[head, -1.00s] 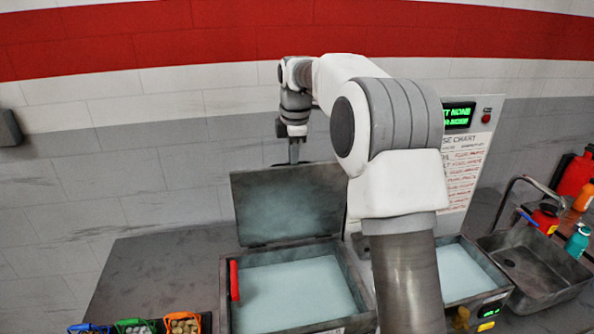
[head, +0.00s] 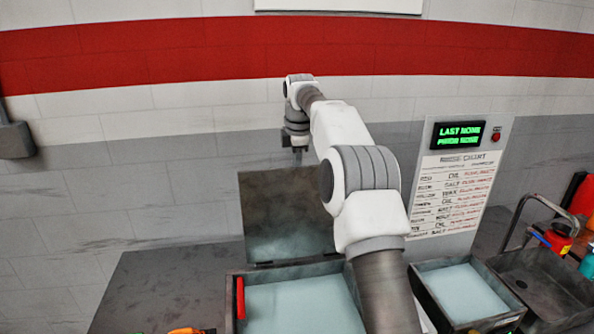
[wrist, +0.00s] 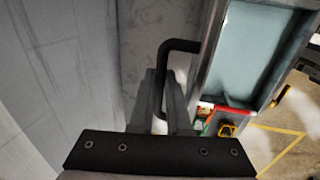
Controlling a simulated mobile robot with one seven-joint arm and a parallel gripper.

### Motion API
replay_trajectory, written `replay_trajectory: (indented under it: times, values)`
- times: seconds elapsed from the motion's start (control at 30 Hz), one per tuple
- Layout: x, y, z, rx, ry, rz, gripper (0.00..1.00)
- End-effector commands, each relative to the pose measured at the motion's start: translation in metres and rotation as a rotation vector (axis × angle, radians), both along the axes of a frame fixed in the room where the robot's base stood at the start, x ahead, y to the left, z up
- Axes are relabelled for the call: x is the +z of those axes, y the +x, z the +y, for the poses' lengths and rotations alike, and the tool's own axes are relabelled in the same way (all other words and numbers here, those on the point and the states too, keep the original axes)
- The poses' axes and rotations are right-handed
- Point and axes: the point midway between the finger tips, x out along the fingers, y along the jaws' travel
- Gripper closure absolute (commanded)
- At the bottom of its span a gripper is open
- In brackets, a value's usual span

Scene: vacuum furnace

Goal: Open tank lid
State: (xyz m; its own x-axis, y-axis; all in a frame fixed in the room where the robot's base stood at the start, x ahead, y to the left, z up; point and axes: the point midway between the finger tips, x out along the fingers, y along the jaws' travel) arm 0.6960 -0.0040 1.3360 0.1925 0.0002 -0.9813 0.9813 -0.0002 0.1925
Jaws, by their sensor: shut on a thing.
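The tank lid (head: 288,215) stands raised and roughly upright at the back edge of the open tank (head: 232,310). Pale blue liquid shows inside the tank, and a red bar (head: 240,297) lies at its left rim. My gripper (head: 297,152) is at the top edge of the lid. In the wrist view, my gripper (wrist: 164,95) is shut on the lid's black bent handle (wrist: 180,46). The tank also shows at the right of the wrist view (wrist: 207,55). My arm hides the tank's right side in the head view.
A smaller open tank (head: 425,302) stands to the right, then a sink (head: 545,285) with a tap. A chart panel (head: 455,185) with a green display stands behind. Bottles and a red canister are at the far right.

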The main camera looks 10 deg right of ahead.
Motion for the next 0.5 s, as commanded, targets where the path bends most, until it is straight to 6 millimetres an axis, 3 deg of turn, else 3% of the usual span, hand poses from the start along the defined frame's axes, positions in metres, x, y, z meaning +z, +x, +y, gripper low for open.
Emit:
replay_trajectory:
  times: [0.33,0.37,0.5]
  values:
    - [0.0023,0.0008,0.0001,0.000,0.000,-0.005,1.00]
    - [0.0024,0.0008,0.0000,0.000,0.000,-0.005,0.82]
    - [0.0021,0.0007,0.0000,0.000,0.000,-0.005,0.57]
